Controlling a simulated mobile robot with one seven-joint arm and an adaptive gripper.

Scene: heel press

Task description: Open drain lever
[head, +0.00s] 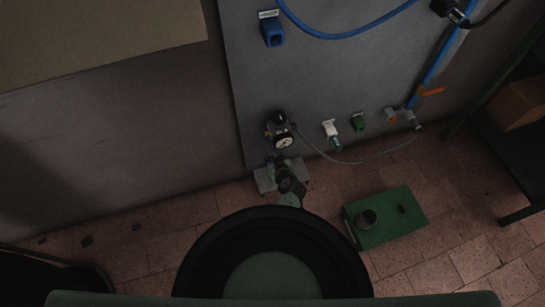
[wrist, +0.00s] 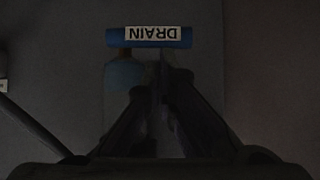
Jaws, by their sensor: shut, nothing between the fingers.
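The drain lever (wrist: 185,38) shows in the wrist view as a blue bar lying level across the top, with a white label reading DRAIN upside down. A brass-coloured part and a pale blue body (wrist: 124,75) sit just below its left half. My gripper (wrist: 158,82) comes up from the bottom with its fingers shut and empty. Its tips are just below the middle of the bar in the picture. I cannot tell whether they touch it. The picture is dark, and the fingers hide part of what lies behind. I cannot make out the drain lever for sure in the head view.
A green box (head: 392,218) stands on the tiled floor. A dark rack (head: 505,160) stands at right. A cable (wrist: 35,125) crosses the wrist view's left.

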